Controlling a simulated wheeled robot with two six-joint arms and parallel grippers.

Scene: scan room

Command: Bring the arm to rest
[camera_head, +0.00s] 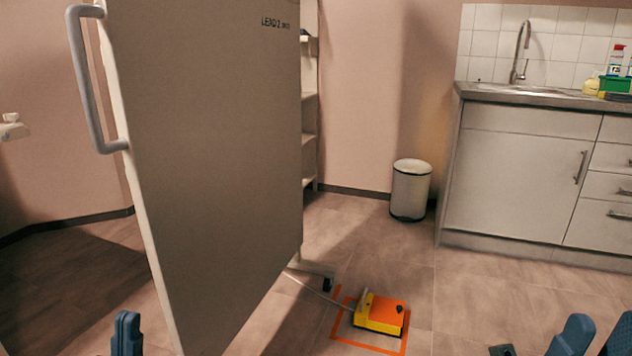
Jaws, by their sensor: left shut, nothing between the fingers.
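My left gripper (127,335) shows at the bottom left edge as blue fingertips held close together. It is shut and empty, in front of the foot of the large grey-brown lead shield panel (215,150), and nothing is seen in contact with it. At the bottom right corner, blue parts of my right gripper (590,340) come in at the edge. The rest of both arms is out of view.
The panel has a grey handle (88,90) and a castor foot. A yellow-orange pedal box (381,313) sits in an orange floor square. Behind are a white bin (410,190), shelves (309,120) and a sink cabinet (520,180). The floor between is mostly clear.

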